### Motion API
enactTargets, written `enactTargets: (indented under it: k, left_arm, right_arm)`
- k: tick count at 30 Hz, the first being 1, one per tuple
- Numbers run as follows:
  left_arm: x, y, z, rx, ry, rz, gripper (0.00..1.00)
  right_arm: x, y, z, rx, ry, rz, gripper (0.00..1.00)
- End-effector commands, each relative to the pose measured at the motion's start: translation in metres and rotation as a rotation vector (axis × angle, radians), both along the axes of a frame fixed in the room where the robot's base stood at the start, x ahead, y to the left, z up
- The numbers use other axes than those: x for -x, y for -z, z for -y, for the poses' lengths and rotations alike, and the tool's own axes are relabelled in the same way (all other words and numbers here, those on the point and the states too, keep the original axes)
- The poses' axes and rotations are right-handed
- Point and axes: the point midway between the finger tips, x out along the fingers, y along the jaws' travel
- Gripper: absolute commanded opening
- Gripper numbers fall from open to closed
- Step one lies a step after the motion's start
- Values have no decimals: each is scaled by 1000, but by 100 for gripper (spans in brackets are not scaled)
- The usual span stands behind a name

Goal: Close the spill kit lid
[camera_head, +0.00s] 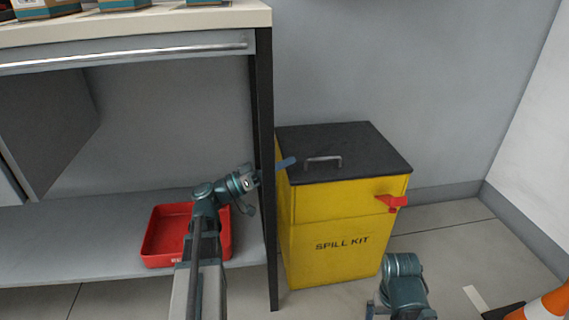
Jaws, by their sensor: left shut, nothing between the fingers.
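The spill kit is a yellow bin (330,245) marked "SPILL KIT", standing on the floor against the grey wall. Its black lid (365,155) lies flat across the top, with no gap that I can see. A grey bar handle (323,160) sits on the lid. A red latch-like piece (392,202) sticks out at the bin's right front side. My left gripper (287,163) is shut and empty, its blue tip at the lid's left edge; I cannot tell if it touches. My right arm shows at the bottom, but its gripper is not visible.
A workbench (264,100) with a dark leg stands just left of the bin. A red tray (160,236) sits on its lower shelf, behind my left arm. An orange and white cone (548,304) is at the lower right.

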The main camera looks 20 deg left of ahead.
Motion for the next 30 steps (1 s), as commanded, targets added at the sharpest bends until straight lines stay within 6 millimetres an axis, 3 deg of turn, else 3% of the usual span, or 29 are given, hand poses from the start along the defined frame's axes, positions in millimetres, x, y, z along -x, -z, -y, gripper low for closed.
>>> enactTargets:
  k: [21,25,30]
  left_arm:
    - [1,9,-2,0,-1,-1,0]
    - [9,14,-11,0,-2,-1,0]
    - [33,27,-36,0,-5,0,0]
  right_arm:
    - [0,9,0,0,0,0,100]
    - [0,14,0,0,0,0,100]
    - [0,26,0,0,0,0,100]
